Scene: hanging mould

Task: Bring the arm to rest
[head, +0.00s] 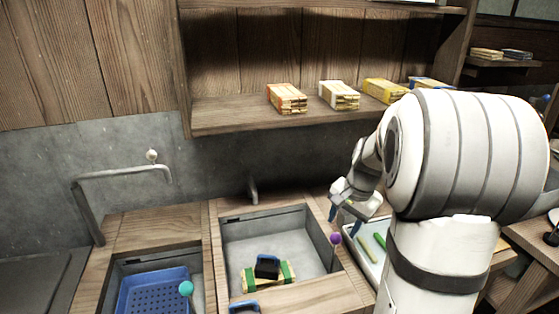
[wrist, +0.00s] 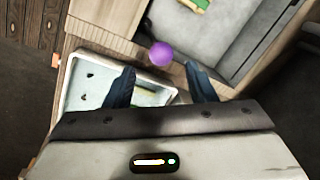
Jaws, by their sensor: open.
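My gripper (head: 342,215) is at the right of the sink counter in the head view, above the strip between the right basin and a white tray. In the wrist view my gripper (wrist: 160,90) shows two dark fingers spread apart, with nothing held between them. A purple ball (wrist: 161,54) shows just beyond the fingertips. The purple ball (head: 335,238) is close below the fingers in the head view. I cannot tell whether it touches them. My white arm stands at the right and hides part of the counter.
The right basin (head: 231,242) holds a green and yellow block with a black part (head: 267,267). The white tray (wrist: 75,94) holds green and yellow pieces. A wooden shelf (head: 230,119) with several packs overhangs the back.

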